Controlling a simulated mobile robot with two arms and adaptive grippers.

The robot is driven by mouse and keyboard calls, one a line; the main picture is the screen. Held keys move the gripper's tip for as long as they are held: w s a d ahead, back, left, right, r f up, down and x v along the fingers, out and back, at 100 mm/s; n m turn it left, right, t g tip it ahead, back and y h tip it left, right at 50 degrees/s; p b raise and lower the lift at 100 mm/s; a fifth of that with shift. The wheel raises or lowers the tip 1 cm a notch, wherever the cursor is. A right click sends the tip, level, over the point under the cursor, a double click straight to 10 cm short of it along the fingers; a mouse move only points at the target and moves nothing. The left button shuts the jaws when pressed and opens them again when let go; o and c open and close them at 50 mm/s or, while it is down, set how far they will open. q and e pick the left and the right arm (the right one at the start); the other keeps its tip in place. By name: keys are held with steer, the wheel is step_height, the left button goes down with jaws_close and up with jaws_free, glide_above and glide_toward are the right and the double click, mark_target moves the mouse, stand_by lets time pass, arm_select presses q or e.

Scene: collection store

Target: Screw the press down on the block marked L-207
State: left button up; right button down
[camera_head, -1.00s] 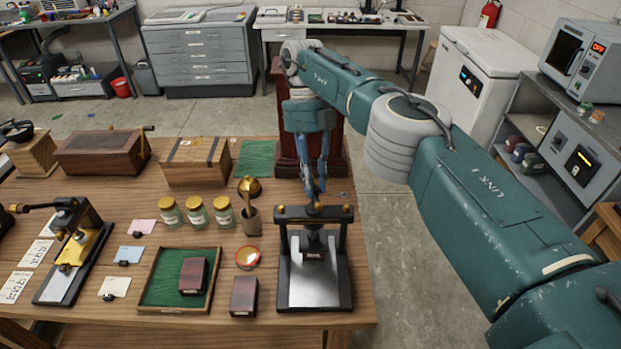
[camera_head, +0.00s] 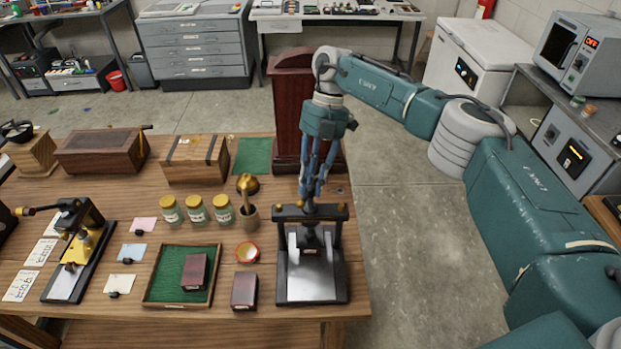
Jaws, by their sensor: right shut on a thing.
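The black screw press (camera_head: 282,272) stands at the right front of the table, with a dark crossbar, two posts and a bright base plate. My right gripper (camera_head: 310,203) points down over its crossbar and is shut on the top of the press screw, whose exact shape the fingers hide. A dark piece (camera_head: 311,243) hangs in the middle of the press; I cannot tell whether a block is under it. One dark red block (camera_head: 194,271) lies in the green-lined tray (camera_head: 147,291), another (camera_head: 244,291) on the table beside it. No L-207 mark is readable. My left gripper is out of view.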

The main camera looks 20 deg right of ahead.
steer(key=shift+s+f, duration=0.15)
steer(key=shift+s, duration=0.05)
stand_by(0.3)
steer(key=c, duration=1.6)
jaws_free()
steer(key=shift+r, duration=0.2)
steer(key=v, duration=1.1)
steer(key=shift+w+d+r, duration=0.1)
steer(key=shift+r, duration=0.25)
